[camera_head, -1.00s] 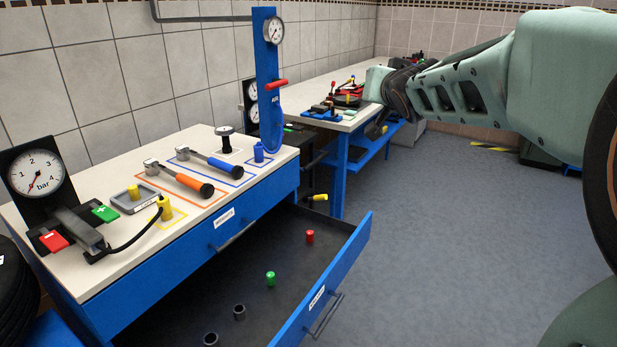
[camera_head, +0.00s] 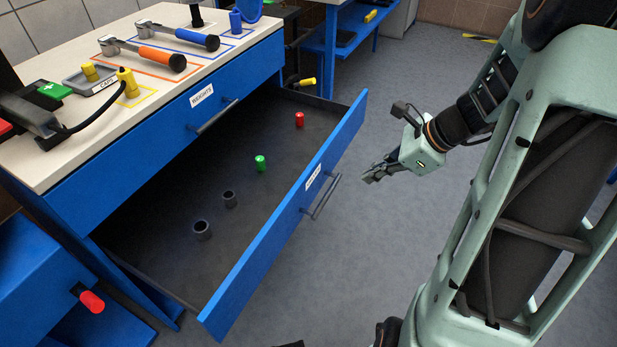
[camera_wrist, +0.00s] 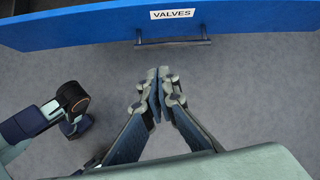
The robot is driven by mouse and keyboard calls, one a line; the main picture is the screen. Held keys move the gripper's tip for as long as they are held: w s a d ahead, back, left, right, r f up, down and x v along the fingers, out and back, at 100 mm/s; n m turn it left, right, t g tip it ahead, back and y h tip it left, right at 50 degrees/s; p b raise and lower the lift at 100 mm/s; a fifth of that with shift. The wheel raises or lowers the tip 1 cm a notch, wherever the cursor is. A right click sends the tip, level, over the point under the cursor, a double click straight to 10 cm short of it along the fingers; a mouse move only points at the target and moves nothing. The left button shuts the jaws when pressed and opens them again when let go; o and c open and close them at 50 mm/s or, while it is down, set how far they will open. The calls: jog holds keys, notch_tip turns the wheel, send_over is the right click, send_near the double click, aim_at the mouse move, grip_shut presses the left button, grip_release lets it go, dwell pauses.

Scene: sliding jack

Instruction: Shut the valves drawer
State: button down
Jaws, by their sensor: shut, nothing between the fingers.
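The valves drawer (camera_head: 290,225) is the lower blue drawer, pulled far out of the workbench in the head view. Its front has a white label and a dark bar handle (camera_head: 321,196). In the wrist view the front (camera_wrist: 90,28) runs across the top, with the VALVES label and handle (camera_wrist: 172,42) near the middle. My gripper (camera_head: 372,174) is shut and empty, in front of the drawer and to the right of its handle, apart from it. In the wrist view the closed fingertips (camera_wrist: 158,72) point at the handle across a short gap of floor.
Inside the drawer lie a red piece (camera_head: 299,119), a green piece (camera_head: 260,163) and two dark cylinders (camera_head: 202,230). The weights drawer (camera_head: 170,135) above is shut. Tools lie on the bench top (camera_head: 60,165). The grey floor (camera_head: 400,250) by the drawer front is clear.

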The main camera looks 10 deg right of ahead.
jog(key=a+m+y, duration=0.1)
jog(key=m+t+b, duration=0.1)
jog(key=b, duration=0.5)
send_near(306, 182)
jog(key=shift+y, duration=0.4)
jog(key=f, duration=0.1)
jog(key=w+a+f, duration=0.1)
jog(key=f, duration=0.2)
jog(key=shift+w+a+f, duration=0.25)
jog(key=shift+a+f, duration=0.05)
jog(key=shift+f, duration=0.1)
jog(key=shift+w+a+r, duration=0.1)
jog(key=shift+w+a, duration=0.3)
jog(key=shift+a, duration=0.2)
jog(key=shift+a, duration=0.1)
